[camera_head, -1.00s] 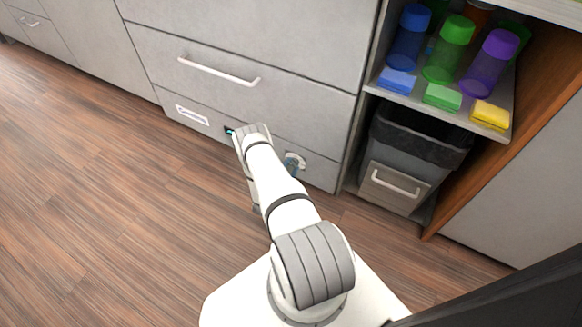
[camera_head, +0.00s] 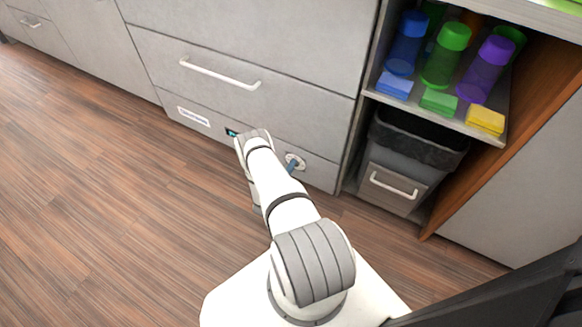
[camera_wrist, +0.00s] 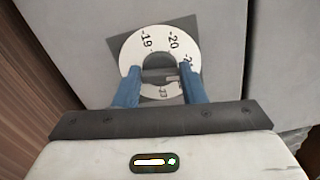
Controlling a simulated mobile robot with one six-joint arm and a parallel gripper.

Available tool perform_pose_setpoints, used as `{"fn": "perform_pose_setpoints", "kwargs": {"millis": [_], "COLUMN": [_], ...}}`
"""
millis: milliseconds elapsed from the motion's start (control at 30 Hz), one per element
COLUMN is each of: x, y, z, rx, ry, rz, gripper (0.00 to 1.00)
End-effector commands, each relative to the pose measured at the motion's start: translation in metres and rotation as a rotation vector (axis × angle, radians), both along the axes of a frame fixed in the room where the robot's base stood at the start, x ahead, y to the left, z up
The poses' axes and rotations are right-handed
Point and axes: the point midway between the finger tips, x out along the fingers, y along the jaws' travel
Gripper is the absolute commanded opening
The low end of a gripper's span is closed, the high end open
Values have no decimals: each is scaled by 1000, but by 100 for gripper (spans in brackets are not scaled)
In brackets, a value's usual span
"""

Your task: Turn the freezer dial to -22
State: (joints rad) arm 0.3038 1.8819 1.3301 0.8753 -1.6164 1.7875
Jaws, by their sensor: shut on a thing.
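The freezer dial (camera_wrist: 133,56) is a white ring with black numbers on a grey square plate, seen in the wrist view. I read -19 at upper left and -20 at upper right; a number at right is partly covered by a finger, and one at the bottom looks like 23. My gripper (camera_wrist: 158,76) has its two blue fingers on either side of the dial's dark grey centre knob (camera_wrist: 158,74) and is shut on it. In the head view the dial (camera_head: 299,159) sits low on the freezer front, with a blue finger against it.
A small lit display (camera_head: 231,132) is left of the dial, partly beside my arm. A drawer with a long handle (camera_head: 220,76) is above. A grey bin (camera_head: 392,190) and a shelf of bottles (camera_head: 446,58) stand to the right. Wood floor is open at left.

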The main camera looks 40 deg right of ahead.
Motion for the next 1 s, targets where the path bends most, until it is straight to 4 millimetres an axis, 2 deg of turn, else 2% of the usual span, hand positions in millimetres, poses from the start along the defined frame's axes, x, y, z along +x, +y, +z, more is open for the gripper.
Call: {"fn": "perform_pose_setpoints", "kwargs": {"millis": [600, 1000], "x": [0, 0], "y": [1, 1], "z": [1, 0], "rx": [206, 268], "ry": [-491, -638], "rz": [4, 3], "gripper": [14, 14]}}
